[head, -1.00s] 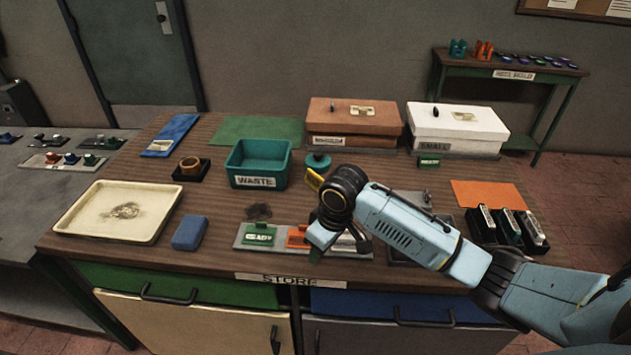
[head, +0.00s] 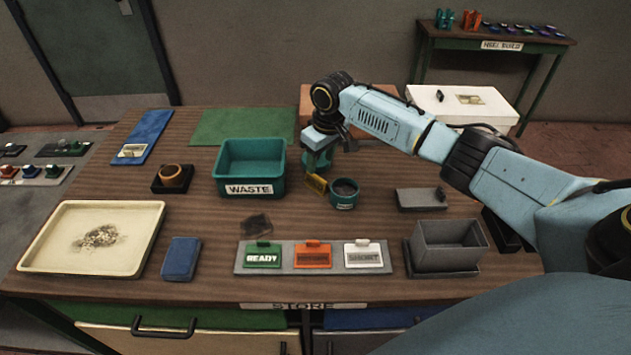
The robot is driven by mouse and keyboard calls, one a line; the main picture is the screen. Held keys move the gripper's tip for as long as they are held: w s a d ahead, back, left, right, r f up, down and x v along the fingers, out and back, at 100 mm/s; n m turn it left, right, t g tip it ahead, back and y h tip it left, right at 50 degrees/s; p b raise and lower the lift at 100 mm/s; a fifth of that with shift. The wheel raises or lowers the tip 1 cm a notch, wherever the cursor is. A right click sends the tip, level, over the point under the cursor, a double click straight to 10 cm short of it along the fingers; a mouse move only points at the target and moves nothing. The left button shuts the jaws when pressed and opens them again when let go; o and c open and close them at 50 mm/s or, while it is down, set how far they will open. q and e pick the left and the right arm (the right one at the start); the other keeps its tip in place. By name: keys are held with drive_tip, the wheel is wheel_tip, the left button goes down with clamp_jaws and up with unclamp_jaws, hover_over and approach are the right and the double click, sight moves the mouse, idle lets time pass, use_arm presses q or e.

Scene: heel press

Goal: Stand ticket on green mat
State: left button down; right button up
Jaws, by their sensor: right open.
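The green mat (head: 245,127) lies flat at the back of the table, left of centre, with nothing on it. Three tickets lie in a row on a grey strip at the front: green READY (head: 263,257), orange (head: 312,257) and white SHORT (head: 363,256). I cannot tell which one the task means. My right gripper (head: 318,150) is open, pointing down, at the back centre between the waste bin and the brown box. It overlaps a teal object behind it, and its fingertips are hard to make out. My left gripper is not in view.
The teal waste bin (head: 228,172) stands in front of the mat. A teal pot (head: 345,195) with a yellow piece beside it stands near my right gripper. A grey open box (head: 447,245), a cream tray (head: 50,262) and a blue block (head: 181,258) are also on the table.

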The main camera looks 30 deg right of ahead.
sight(317, 176)
drive_tip(key=shift+w+a+f, duration=0.1)
drive_tip(key=shift+f, duration=0.95)
drive_tip(key=shift+w+f, duration=0.25)
drive_tip(key=shift+f, duration=1)
drive_tip(key=shift+w+a+f, duration=0.1)
drive_tip(key=shift+f, duration=0.5)
drive_tip(key=shift+w+a+f, duration=0.1)
drive_tip(key=shift+f, duration=0.7)
drive_tip(key=shift+c, duration=0.2)
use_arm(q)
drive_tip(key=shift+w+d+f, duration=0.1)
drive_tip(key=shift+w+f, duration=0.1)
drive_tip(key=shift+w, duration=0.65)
use_arm(e)
drive_tip(key=shift+d, duration=0.1)
drive_tip(key=c, duration=1)
clamp_jaws()
